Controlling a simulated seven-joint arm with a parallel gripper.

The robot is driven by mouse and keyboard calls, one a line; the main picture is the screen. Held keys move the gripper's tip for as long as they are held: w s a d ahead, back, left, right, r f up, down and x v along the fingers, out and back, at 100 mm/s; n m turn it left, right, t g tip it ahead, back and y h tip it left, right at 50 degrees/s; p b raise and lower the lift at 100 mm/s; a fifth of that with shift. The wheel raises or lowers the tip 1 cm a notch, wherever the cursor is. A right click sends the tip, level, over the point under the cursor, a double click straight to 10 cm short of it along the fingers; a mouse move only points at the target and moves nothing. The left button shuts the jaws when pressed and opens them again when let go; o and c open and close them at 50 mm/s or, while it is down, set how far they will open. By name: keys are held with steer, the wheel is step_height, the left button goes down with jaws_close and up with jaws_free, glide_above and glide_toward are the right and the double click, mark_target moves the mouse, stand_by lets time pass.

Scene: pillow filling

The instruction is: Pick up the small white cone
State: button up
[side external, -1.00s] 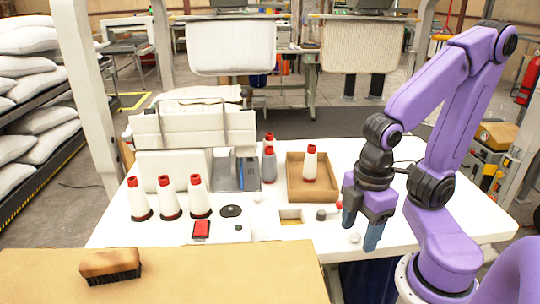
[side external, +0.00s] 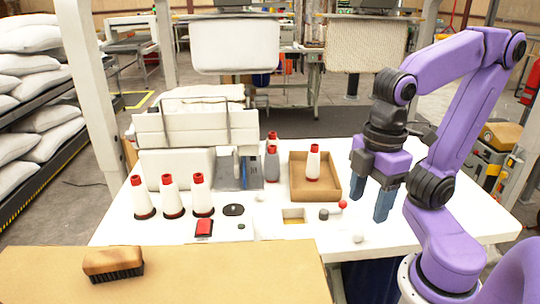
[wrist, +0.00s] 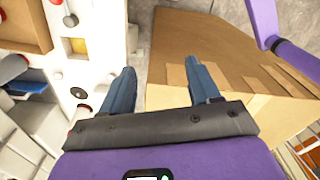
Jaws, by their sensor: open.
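Several white cones with red tips and dark red bases stand upright. Three form a row at the left of the white table: a left cone (side external: 142,199), a middle cone (side external: 171,197) and a right cone (side external: 202,196). Another white cone (side external: 313,163) stands in the brown tray (side external: 328,194). A white one with a red tip (side external: 272,143) is partly hidden behind a grey cone (side external: 271,164). I cannot tell which one is the small white cone. My gripper (side external: 371,204) is open and empty above the table's right part, right of the tray; its fingers also show in the wrist view (wrist: 163,70).
A white machine (side external: 190,130) stands behind the row of cones. A red-knobbed lever (side external: 334,211), a white ball (side external: 358,239) and a red switch (side external: 204,228) lie around the table's front. A brush (side external: 113,263) rests on a cardboard surface (side external: 210,275) in front.

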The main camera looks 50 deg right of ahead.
step_height(320, 180, up, 7)
steer(key=w+a+m+t, duration=0.15)
steer(key=w+m, duration=0.35)
steer(key=w, duration=0.5)
steer(key=m+t+h, duration=0.3)
steer(key=m+h, duration=0.1)
steer(key=m, duration=1)
glide_above(274, 136)
steer(key=s+a, duration=0.4)
steer(key=s, duration=0.2)
step_height(274, 136, down, 6)
steer(key=f, duration=0.1)
steer(key=x, duration=1.1)
steer(key=shift+r, duration=0.1)
steer(key=shift+w+x, duration=0.2)
steer(key=shift+x, duration=1.1)
steer(key=shift+w+x, duration=0.25)
steer(key=shift+x, duration=1)
steer(key=shift+a+r, duration=0.1)
steer(key=shift+r, duration=0.05)
steer(key=c, duration=0.9)
